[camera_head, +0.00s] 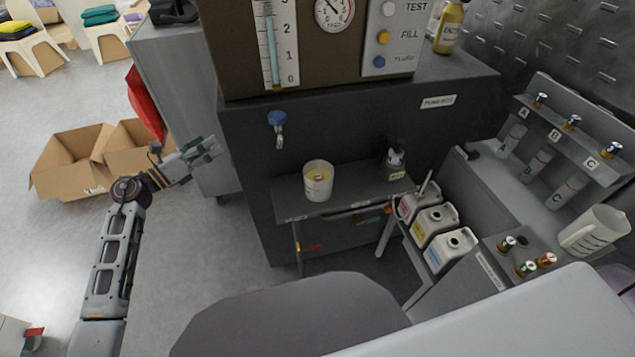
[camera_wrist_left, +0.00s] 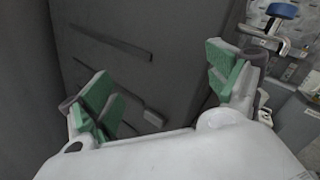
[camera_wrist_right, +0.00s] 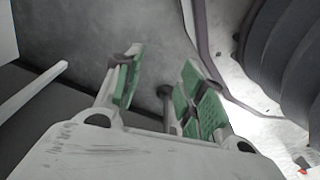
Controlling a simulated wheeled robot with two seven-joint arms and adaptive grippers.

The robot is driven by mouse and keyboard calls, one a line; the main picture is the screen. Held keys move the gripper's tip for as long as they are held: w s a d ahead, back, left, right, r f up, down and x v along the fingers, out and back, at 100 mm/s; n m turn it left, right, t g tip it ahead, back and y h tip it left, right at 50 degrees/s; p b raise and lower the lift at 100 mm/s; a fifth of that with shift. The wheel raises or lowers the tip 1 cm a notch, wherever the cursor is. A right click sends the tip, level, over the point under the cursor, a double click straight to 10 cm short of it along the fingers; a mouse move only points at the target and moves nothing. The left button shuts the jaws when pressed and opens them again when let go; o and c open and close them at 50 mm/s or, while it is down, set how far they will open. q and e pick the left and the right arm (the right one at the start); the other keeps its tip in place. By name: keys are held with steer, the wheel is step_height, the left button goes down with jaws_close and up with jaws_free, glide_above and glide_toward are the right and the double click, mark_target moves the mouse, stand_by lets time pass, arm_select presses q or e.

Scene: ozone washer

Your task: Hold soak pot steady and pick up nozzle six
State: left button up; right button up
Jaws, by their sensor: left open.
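A cream pot (camera_head: 318,180), which looks like the soak pot, stands upright on a low grey shelf below the blue tap. Several brass nozzles with coloured tops show at the right; a lower group (camera_head: 526,268) sits on a grey bench end. I cannot tell which is nozzle six. My left gripper (camera_head: 203,150) is left of the pot, apart from it, beside the dark cabinet. The left wrist view shows its green pads (camera_wrist_left: 160,88) spread and empty. My right gripper is outside the head view; its green pads (camera_wrist_right: 165,88) stand apart with nothing visibly held.
A small dark bottle (camera_head: 396,163) stands right of the pot on the shelf. White jugs (camera_head: 432,222) stand lower right. A rack labelled A, B, C (camera_head: 560,135) and a beaker (camera_head: 594,230) are at the right. Cardboard boxes (camera_head: 75,160) lie left on open floor.

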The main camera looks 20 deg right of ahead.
arm_select(q)
steer(key=s+d+f+m+g, duration=0.3)
steer(key=s+f+m+g, duration=0.5)
steer(key=s+m+g, duration=0.2)
steer(key=shift+s+m+y, duration=0.3)
steer(key=shift+s+m, duration=0.7)
steer(key=shift+s, duration=0.15)
arm_select(e)
steer(key=shift+w+f+t, duration=0.1)
steer(key=shift+w+t, duration=0.4)
steer(key=shift+w, duration=0.4)
